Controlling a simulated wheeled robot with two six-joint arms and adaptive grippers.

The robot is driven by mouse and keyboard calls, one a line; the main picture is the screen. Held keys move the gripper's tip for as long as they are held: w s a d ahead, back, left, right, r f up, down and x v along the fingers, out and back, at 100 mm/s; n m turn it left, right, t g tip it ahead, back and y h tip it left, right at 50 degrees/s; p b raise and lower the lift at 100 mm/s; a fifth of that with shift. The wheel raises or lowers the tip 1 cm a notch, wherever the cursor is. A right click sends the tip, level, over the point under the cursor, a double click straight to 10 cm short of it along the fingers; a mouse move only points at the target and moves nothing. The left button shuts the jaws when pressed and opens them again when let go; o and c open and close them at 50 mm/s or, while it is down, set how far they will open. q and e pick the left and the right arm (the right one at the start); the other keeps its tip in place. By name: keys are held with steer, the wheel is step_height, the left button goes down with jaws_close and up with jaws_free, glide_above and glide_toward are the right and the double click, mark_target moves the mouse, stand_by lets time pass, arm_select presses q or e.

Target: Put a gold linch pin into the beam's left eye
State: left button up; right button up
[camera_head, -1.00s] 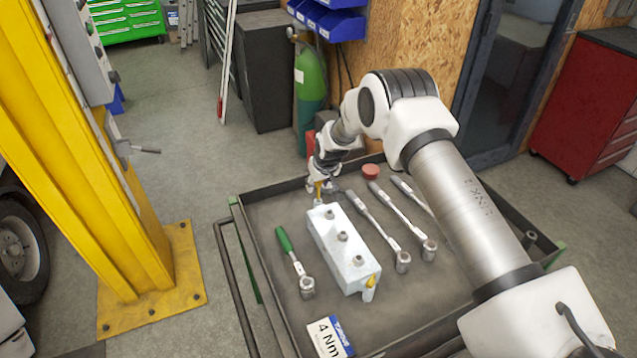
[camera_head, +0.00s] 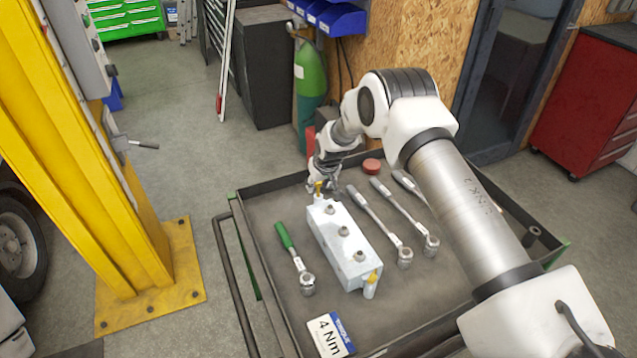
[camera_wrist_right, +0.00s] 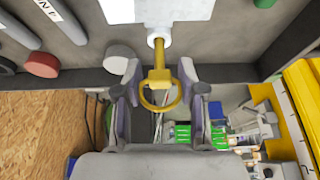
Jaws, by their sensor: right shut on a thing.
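The beam is a pale grey block (camera_head: 343,243) with several round studs on top, lying on the cart's tray. A gold linch pin (camera_head: 318,188) is at its far left end, held by my right gripper (camera_head: 325,186). In the right wrist view, the fingers of my right gripper (camera_wrist_right: 158,76) are on either side of this gold pin (camera_wrist_right: 160,76), whose ring faces me. Its shank points into the white eye (camera_wrist_right: 158,40); how deep it sits is hidden. A second gold pin (camera_head: 373,276) is at the white eye on the beam's near end. My left gripper is not in view.
On the tray (camera_head: 262,205) lie a green-handled ratchet (camera_head: 284,236), several silver wrenches (camera_head: 378,224), a red round cap (camera_head: 371,166) and a "4 Nm" card (camera_head: 331,336). A yellow post (camera_head: 100,160) stands left of the cart. Raised rims edge the tray.

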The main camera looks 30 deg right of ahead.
mark_target(318, 192)
steer(key=shift+f+b, duration=1.45)
steer(key=shift+f, duration=0.45)
steer(key=o, duration=1.1)
steer(key=v, duration=1.2)
steer(key=shift+r, duration=0.1)
